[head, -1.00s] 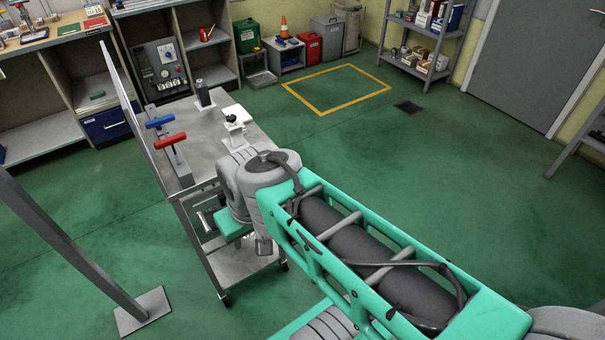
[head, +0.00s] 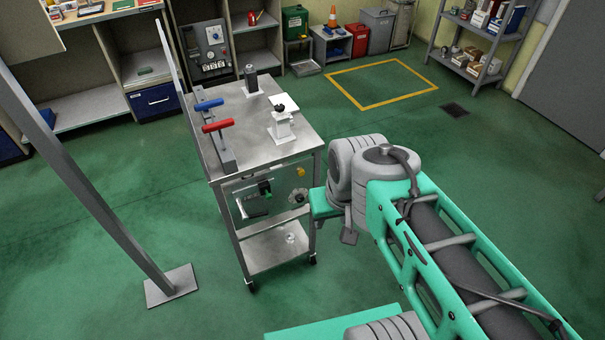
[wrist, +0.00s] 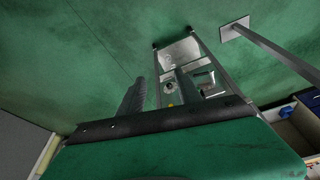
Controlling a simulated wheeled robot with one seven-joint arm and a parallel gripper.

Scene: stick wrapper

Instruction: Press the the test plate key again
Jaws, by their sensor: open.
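I cannot tell which part is the test plate key. My gripper (wrist: 158,76) is open and empty in the wrist view, its dark fingers pointing toward the cart. In the head view my arm stands right of the cart, apart from the plate, and hides most of the gripper.
On the cart top are a red handle (head: 217,125), a blue handle (head: 208,105), a white stand (head: 282,124) and a dark cylinder (head: 251,78). A grey post (head: 110,215) stands at left. Shelves line the back. Green floor is free at right.

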